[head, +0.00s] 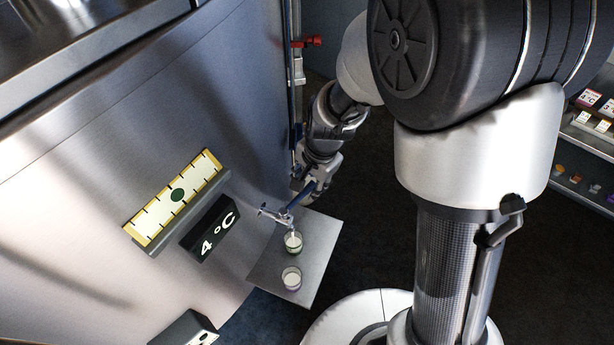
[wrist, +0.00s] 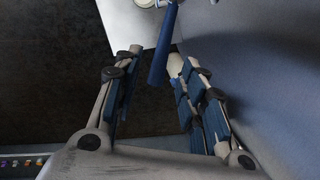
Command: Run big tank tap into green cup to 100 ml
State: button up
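The big tank (head: 110,120) is the large curved metal wall on the left in the head view. Its tap (head: 272,214) juts out over a small metal shelf, with a blue lever (head: 299,197) pointing up toward my gripper (head: 311,183). The green cup (head: 294,243) stands on the shelf under the spout and shows white inside; the exact level is too small to read. In the wrist view my gripper (wrist: 154,58) is open, and the blue lever (wrist: 164,48) shows between its separated fingers. I cannot tell whether a finger touches it.
A second cup (head: 291,278), purplish at its base, stands on the metal shelf (head: 321,240) nearer the front. A yellow-edged gauge (head: 160,213) and a 4 °C sign (head: 211,229) are on the tank. A rack with small items (head: 588,130) stands at right.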

aim_at(308, 188)
jog(key=shift+w+a+f+b, duration=0.1)
jog(key=shift+f+b, duration=0.1)
jog(key=shift+f, duration=0.65)
jog(key=shift+w+a+f+b, duration=0.1)
jog(key=shift+f+b, duration=0.05)
jog(key=shift+f, duration=0.7)
jog(key=shift+c, duration=0.6)
grip_shut()
